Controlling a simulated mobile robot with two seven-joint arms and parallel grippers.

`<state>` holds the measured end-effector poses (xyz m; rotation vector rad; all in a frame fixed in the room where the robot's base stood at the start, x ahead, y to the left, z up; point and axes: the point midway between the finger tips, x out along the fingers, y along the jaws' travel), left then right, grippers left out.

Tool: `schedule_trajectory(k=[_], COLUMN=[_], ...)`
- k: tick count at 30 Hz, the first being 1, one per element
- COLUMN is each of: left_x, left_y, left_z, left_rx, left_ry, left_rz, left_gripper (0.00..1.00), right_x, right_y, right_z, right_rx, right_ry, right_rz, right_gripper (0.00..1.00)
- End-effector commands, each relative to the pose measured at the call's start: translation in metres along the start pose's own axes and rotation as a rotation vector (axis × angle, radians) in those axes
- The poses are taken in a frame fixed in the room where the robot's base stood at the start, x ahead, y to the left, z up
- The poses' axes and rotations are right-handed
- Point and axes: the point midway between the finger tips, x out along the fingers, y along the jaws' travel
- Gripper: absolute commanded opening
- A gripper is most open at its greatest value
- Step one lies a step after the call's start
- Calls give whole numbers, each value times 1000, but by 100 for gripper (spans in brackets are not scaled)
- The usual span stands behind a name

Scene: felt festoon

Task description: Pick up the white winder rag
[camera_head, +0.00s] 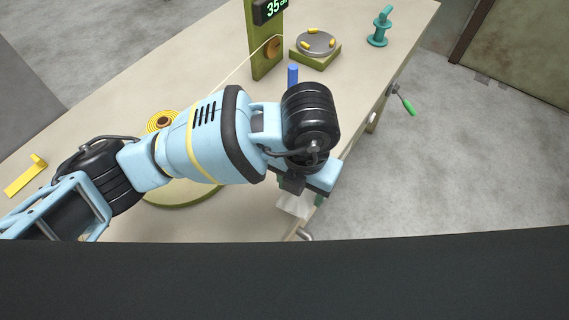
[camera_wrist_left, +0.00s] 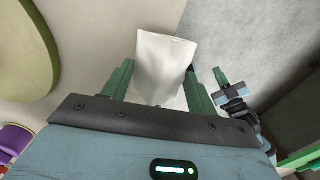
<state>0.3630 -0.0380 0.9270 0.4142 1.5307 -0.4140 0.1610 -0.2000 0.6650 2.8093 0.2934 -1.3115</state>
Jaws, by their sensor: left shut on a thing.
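The white winder rag (camera_wrist_left: 163,62) stands between the two green fingers of my left gripper (camera_wrist_left: 160,92) in the left wrist view. The gripper is shut on it. In the head view the rag (camera_head: 294,205) shows as a small pale patch under my left gripper (camera_head: 304,192), near the bench's front right edge. My left arm hides part of it there. I cannot tell whether the rag is clear of the bench top.
A green-handled crank (camera_head: 405,101) juts past the right edge.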

Motion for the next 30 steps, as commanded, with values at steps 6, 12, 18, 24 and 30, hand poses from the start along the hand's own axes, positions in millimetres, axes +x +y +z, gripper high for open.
schedule_trajectory(k=[6,12,18,24,30], left_x=[-4,-7,-7,-7,-7], left_y=[-44,-65,-71,-72,-72], left_z=[-24,-37,-41,-41,-41], left_rx=[3,1,-1,-1,-1], left_ry=[0,0,0,0,0], left_rz=[-2,-1,1,0,0], left_gripper=[36,36,36,36,40], right_x=[1,1,2,2,2], right_y=[-1,-2,-2,-2,-2], right_z=[3,4,5,4,4], right_rx=[3,8,9,9,8], right_ry=[-6,-7,-8,-8,-7], right_rz=[-1,-1,-1,-1,-1], right_gripper=[0,0,0,0,0])
